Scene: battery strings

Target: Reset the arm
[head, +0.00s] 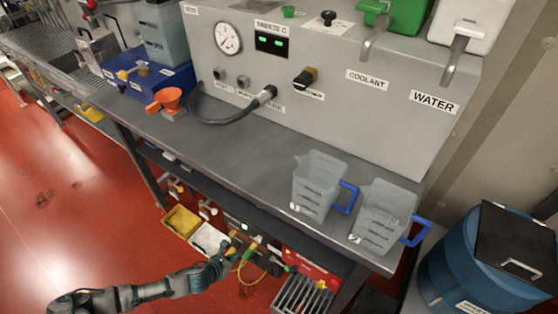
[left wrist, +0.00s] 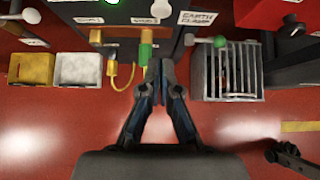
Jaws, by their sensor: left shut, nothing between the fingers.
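My left gripper (head: 230,256) is low in front of the bench, beside the lower shelf with the yellow and green connectors (head: 246,252). In the left wrist view its fingertips (left wrist: 160,72) are together and hold nothing. They point at the shelf front, just below and right of a green plug (left wrist: 145,50). A yellow cable (left wrist: 122,72) hangs left of the fingers, apart from them.
A yellow bin (left wrist: 31,70) and a white bin (left wrist: 78,70) are left of the fingers, a wire rack (left wrist: 230,80) right. Two jugs with blue handles (head: 318,185) (head: 382,215) stand on the bench (head: 262,150). A blue barrel (head: 480,270) stands right. The red floor (head: 70,190) is open.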

